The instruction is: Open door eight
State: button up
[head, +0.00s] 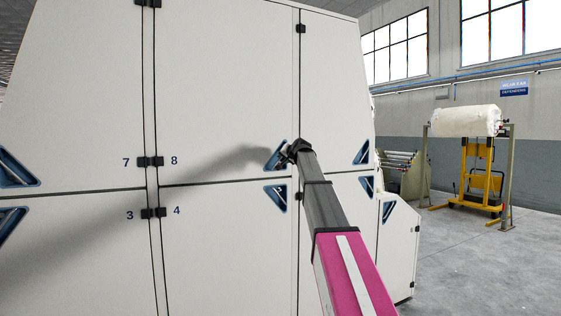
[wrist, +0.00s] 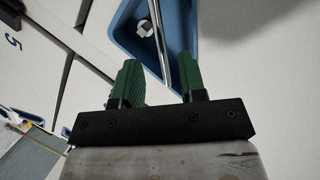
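Door eight (head: 225,85) is the upper pale panel right of the label "8" in the head view. It looks shut, flush with its neighbours. Its blue triangular recessed handle (head: 273,160) is at its lower right corner, partly covered by my gripper (head: 291,150). In the wrist view the blue recess (wrist: 188,25) holds a thin metal bar (wrist: 158,40). My gripper's green fingers (wrist: 158,65) are apart, one on each side of the bar in the picture. I cannot tell whether they touch it.
Door four (head: 225,250) with its own blue recess (head: 276,197) lies just below. Door seven (head: 75,90) is to the left, past black hinges (head: 150,161). A yellow roll lifter (head: 478,180) stands far right; grey floor (head: 470,255) before it is clear.

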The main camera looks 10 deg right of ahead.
jog(key=x, duration=0.5)
jog(key=shift+w+a, duration=0.15)
jog(key=shift+w, duration=0.05)
grip_shut()
